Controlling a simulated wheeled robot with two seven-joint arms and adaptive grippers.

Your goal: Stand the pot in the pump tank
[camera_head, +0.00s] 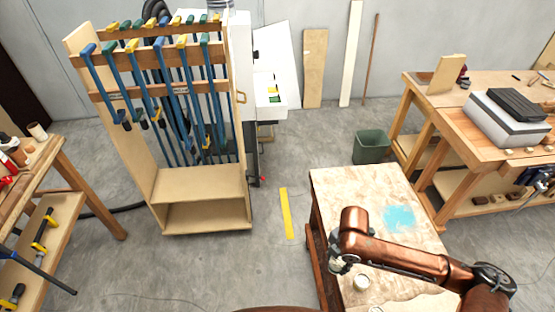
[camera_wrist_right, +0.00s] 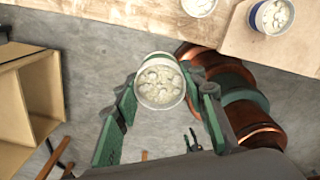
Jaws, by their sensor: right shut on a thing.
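A pot (camera_wrist_right: 160,82) with a pale, lumpy top is between the green fingers of my right gripper (camera_wrist_right: 166,100) in the right wrist view. The gripper is shut on it and holds it over the grey floor, beside the worktable (camera_wrist_right: 223,35). I cannot pick out the pump tank in either view. My left gripper is not in view.
Another pot (camera_wrist_right: 270,17) and a similar round one (camera_wrist_right: 198,5) stand on the worktable. A clamp rack (camera_head: 200,185) stands at the left, a green bin (camera_head: 371,146) behind the worktable. A yellow strip (camera_head: 289,213) lies on open floor. A workbench (camera_head: 478,125) is at the right.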

